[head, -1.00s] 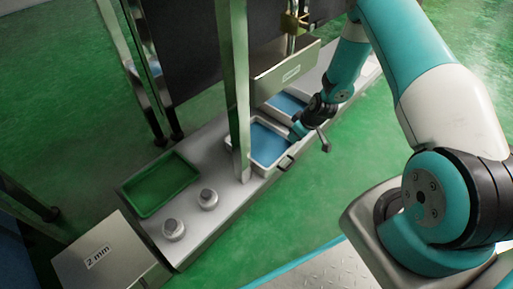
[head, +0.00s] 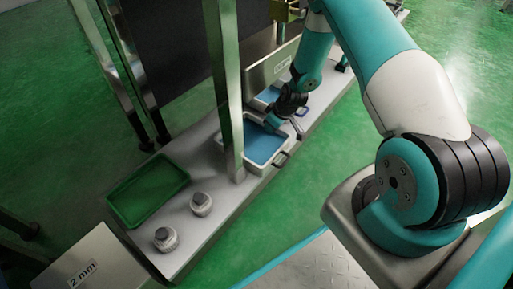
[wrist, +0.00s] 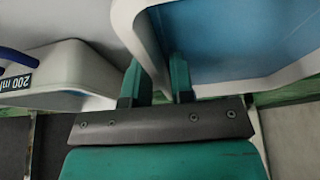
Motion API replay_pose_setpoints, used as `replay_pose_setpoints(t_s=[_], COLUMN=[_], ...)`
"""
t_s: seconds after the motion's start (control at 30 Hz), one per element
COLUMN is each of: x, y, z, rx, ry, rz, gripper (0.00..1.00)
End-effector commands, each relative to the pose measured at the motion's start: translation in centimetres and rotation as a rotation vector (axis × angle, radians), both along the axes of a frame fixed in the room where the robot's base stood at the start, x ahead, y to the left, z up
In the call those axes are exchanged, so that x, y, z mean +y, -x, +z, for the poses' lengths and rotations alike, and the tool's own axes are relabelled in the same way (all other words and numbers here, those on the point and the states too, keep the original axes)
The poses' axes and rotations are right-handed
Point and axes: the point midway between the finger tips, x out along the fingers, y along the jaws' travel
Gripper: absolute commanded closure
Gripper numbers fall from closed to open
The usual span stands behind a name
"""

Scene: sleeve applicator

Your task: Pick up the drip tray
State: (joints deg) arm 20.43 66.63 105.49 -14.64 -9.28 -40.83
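A white tray with a blue inside (head: 258,138) sits on the grey bench, partly behind a metal post; I take it for the drip tray. My gripper (head: 296,130) is at the tray's right end. In the wrist view my gripper (wrist: 160,78) has its two teal fingers apart, with the tray's pale wall running to the gap between them. Whether they touch the wall cannot be told.
A green tray (head: 148,192) and two round grey knobs (head: 201,203) are on the bench's left. A white container marked 200 ml (wrist: 60,75) lies close left in the wrist view. Green floor in front is clear.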

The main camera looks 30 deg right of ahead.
Motion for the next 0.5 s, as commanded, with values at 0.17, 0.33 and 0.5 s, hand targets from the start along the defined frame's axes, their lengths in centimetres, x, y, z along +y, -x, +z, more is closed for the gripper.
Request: replay_pose_setpoints(t_s=[0.17, 0.33, 0.5], x=[-0.07, -0.15, -0.20], y=[0.02, 0.01, 0.03], z=[0.01, 0.06, 0.10], rx=[0.000, -0.001, -0.001], ry=[0.000, 0.000, -0.001], rz=[-0.001, -0.002, -0.003], gripper=[1.00, 1.00, 1.00])
